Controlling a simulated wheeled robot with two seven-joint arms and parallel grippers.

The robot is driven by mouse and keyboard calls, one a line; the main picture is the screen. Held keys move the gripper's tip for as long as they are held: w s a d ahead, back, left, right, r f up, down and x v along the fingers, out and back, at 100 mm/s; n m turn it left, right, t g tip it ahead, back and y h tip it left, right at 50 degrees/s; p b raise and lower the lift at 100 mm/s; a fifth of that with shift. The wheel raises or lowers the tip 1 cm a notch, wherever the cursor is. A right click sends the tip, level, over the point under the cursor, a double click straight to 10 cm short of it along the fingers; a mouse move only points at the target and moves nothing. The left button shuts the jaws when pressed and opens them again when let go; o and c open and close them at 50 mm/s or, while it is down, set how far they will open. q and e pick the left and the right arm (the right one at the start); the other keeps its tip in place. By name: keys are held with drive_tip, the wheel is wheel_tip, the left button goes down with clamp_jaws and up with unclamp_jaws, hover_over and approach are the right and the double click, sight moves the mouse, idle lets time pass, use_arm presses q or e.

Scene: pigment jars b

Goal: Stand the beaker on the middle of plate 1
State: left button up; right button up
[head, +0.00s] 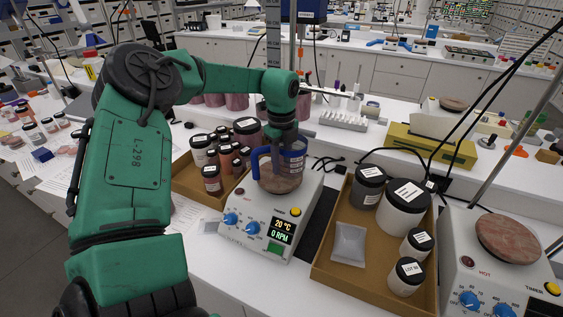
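A clear beaker with a blue handle and blue markings (262,166) is over the brown round plate (280,184) of the left hotplate (268,222), whose display reads 20 °C and 0 RPM. It looks upright. I cannot tell whether its base touches the plate. My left gripper (285,143) points down from the green arm at the beaker's upper part. Its fingertips are not distinct against the beaker, so their grip is unclear. A second brown plate (508,238) on the right hotplate (488,285) is bare. My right gripper is not in view.
A cardboard tray of small dark-lidded jars (212,180) stands just left of the left hotplate. Another tray (335,278) with black-lidded jars (404,208) and a grey packet (348,244) lies between the hotplates. Black cables cross at the right.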

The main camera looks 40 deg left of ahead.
use_arm(q)
drive_tip(key=shift+r, duration=0.3)
wheel_tip(320, 180, up, 12)
drive_tip(key=b, duration=0.3)
drive_tip(key=shift+f, duration=0.2)
